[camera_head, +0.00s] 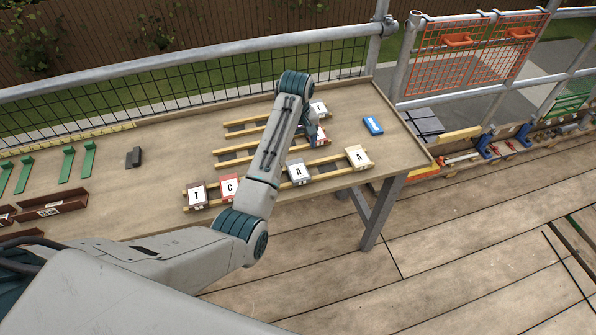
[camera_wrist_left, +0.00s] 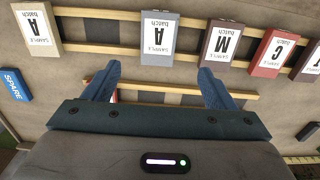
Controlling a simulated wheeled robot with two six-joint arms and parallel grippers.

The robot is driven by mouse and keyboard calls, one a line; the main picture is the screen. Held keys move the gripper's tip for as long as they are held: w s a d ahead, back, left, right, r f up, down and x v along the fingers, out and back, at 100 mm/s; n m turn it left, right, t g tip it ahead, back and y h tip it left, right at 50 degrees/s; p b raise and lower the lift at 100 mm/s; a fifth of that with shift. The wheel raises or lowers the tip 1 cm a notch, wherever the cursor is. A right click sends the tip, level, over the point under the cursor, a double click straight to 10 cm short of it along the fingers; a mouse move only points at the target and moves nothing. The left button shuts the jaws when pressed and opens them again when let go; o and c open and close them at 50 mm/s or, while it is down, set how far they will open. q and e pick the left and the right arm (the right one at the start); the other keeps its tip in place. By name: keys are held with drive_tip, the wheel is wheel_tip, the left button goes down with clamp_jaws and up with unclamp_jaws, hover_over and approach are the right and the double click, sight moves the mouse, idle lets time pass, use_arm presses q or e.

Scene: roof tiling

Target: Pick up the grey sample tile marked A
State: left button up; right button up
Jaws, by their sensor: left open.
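The grey tile marked A (camera_head: 299,171) lies on the front pair of wooden battens on the table. It also shows in the left wrist view (camera_wrist_left: 158,40), between a tan tile marked A (camera_wrist_left: 37,29) and a purple-grey tile marked M (camera_wrist_left: 222,45). My left gripper (camera_wrist_left: 157,75) is open and empty. In the head view my left gripper (camera_head: 313,130) is partly hidden behind my arm. My right gripper is not in view.
A red tile (camera_wrist_left: 275,53) and a dark brown tile (camera_wrist_left: 309,62) lie in the same row. Further tiles (camera_head: 318,109) sit on the back battens. A blue block marked SPARE (camera_head: 373,125) lies at the right. Green brackets (camera_head: 88,160) lie at the left.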

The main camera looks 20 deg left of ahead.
use_arm(q)
drive_tip(key=p, duration=0.1)
hover_over(297, 169)
wheel_tip(297, 169, down, 5)
drive_tip(key=shift+f, duration=0.1)
wheel_tip(297, 169, down, 5)
drive_tip(key=shift+r+p, duration=0.2)
drive_tip(key=shift+p, duration=1.05)
drive_tip(key=shift+f, duration=0.35)
drive_tip(key=shift+c, duration=0.5)
drive_tip(key=c, duration=1.1)
